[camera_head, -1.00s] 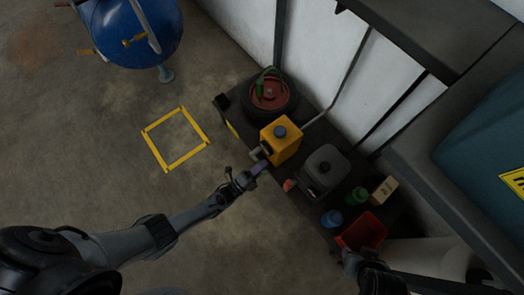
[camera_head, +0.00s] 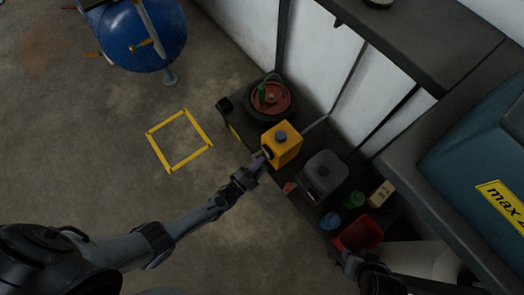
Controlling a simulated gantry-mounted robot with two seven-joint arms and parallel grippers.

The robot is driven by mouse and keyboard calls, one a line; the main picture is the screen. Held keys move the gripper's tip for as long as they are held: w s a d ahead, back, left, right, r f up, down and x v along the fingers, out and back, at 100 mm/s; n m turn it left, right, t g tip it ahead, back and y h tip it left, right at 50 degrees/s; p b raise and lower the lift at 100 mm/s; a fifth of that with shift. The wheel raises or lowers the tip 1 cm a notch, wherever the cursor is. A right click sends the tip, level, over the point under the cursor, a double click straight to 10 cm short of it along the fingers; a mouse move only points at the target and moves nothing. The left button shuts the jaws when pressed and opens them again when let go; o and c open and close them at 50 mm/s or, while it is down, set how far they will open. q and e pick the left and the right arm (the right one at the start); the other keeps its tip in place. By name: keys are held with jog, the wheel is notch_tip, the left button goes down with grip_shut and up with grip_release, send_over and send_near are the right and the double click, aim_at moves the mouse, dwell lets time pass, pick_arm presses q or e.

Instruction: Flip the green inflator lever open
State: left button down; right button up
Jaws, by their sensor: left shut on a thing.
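The green inflator part (camera_head: 261,95) sits on the red-hubbed wheel (camera_head: 270,98) at the far end of the dark bench, with a thin green hose looping over it. The lever is too small to tell its position. My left gripper (camera_head: 255,167) is at the bench's near edge, just short of the yellow canister and well apart from the wheel. It is shut on a small purple thing, mostly hidden by the fingers. My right gripper (camera_head: 348,262) is low by the red bin; its fingers are too dark to read.
A grey canister (camera_head: 323,173), a green cup (camera_head: 354,200), a blue item (camera_head: 330,221) and a red bin (camera_head: 359,235) crowd the bench. A blue tank (camera_head: 142,35) stands far left. A yellow floor square (camera_head: 168,171) is empty.

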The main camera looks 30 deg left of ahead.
pick_arm(q)
jog(key=shift+r, duration=0.1)
dwell(0.4)
jog(key=c, duration=1)
grip_release()
jog(key=shift+a, duration=0.1)
jog(key=shift+o, duration=0.2)
jog(key=shift+s+a, duration=0.1)
jog(key=shift+s, duration=0.15)
jog(key=p+v, duration=0.2)
jog(key=v, duration=0.8)
jog(key=shift+s, duration=0.15)
